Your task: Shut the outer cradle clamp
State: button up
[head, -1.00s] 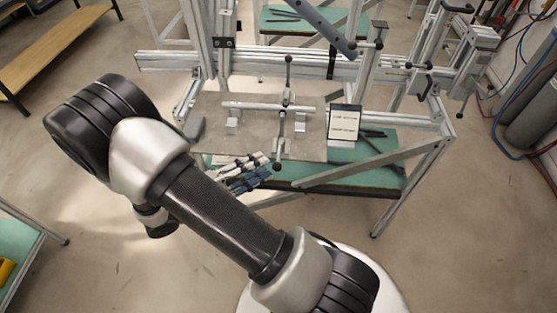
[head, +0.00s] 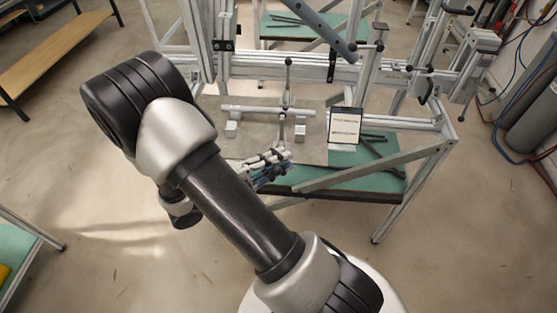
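The jig's plate (head: 232,150) carries a horizontal tube (head: 252,110) lying across two small blocks. A slim clamp bar (head: 287,84) with a dark ball at its far end crosses the tube. A grey part of it (head: 282,128) runs toward the plate's front. I cannot tell whether the clamp is open or shut, or which clamp is the outer one. My gripper (head: 284,160) is at the plate's front edge, just below the clamp's near end, and hides that end. Whether it touches the clamp, and how far its fingers are apart, is too small to tell.
A dark-framed sign (head: 345,126) stands right of the clamp. Aluminium frame rails (head: 300,66) run behind the plate, and a diagonal brace (head: 370,168) runs in front at right. A green shelf (head: 345,182) lies below. The floor at front right is clear.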

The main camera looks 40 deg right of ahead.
grip_shut()
jog(key=shift+r, duration=0.1)
dwell(0.3)
